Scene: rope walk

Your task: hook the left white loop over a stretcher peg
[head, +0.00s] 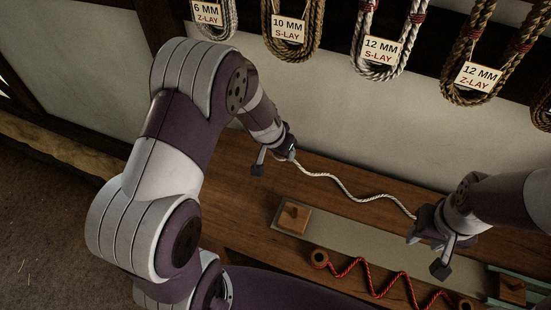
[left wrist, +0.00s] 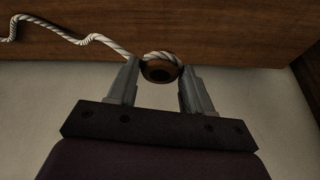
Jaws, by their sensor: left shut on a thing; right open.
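The white rope (head: 345,190) runs in a wavy line from my left gripper (head: 276,158) to beside my right gripper (head: 430,252). In the left wrist view, its left white loop (left wrist: 163,56) curves over a round brown wooden piece (left wrist: 158,74) between the fingers of my left gripper (left wrist: 160,84), which is shut on it. My right gripper is open; the rope's right end is hidden behind it. A wooden block with a stretcher peg (head: 293,214) stands on the left of the grey strip (head: 345,237), below and right of my left gripper. Another block (head: 512,288) is at the right.
A red cord (head: 375,280) with round wooden ends lies in front of the strip. Rope coils with labels (head: 290,28) hang along the wall above. The wooden bench (head: 340,170) is clear behind the white rope.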

